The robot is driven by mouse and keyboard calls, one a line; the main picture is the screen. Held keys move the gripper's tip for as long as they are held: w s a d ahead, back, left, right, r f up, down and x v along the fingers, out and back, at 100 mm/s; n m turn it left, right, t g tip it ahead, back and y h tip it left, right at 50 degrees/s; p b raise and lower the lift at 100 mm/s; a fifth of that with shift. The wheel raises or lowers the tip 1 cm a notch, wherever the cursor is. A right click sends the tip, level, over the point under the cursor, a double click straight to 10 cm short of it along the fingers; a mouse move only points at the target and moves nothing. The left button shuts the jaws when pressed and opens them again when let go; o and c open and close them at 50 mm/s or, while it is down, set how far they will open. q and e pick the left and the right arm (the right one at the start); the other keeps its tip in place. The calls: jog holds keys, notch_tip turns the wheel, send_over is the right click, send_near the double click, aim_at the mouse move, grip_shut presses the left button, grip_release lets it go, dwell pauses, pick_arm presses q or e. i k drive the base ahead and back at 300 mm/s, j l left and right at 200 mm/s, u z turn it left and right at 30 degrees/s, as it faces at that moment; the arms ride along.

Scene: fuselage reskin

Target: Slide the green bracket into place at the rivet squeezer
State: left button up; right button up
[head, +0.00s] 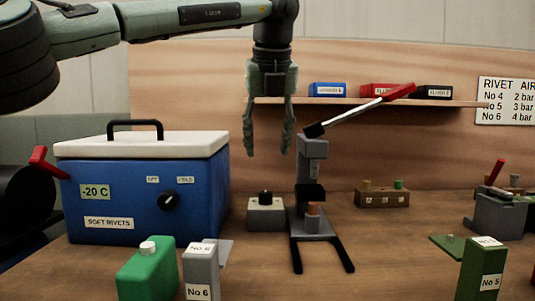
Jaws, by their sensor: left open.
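The rivet squeezer (312,172) stands upright in the middle of the bench, with a long red-tipped lever angled up to the right and two dark rails reaching forward from its base. A dark green block marked No 5 (480,272), which looks like the green bracket, stands at the front right, with a flat green plate (447,243) behind it. It is well apart from the squeezer. My left gripper (270,143) points down, open and empty, in the air left of the squeezer's head. My right gripper is out of view.
A blue cooler (150,205) fills the left. A brighter green block with a white cap (147,270) and a grey No 6 block (201,272) stand in front. A small grey box (266,213) sits beside the squeezer.

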aim_at(483, 259)
jog(key=k, duration=1.5)
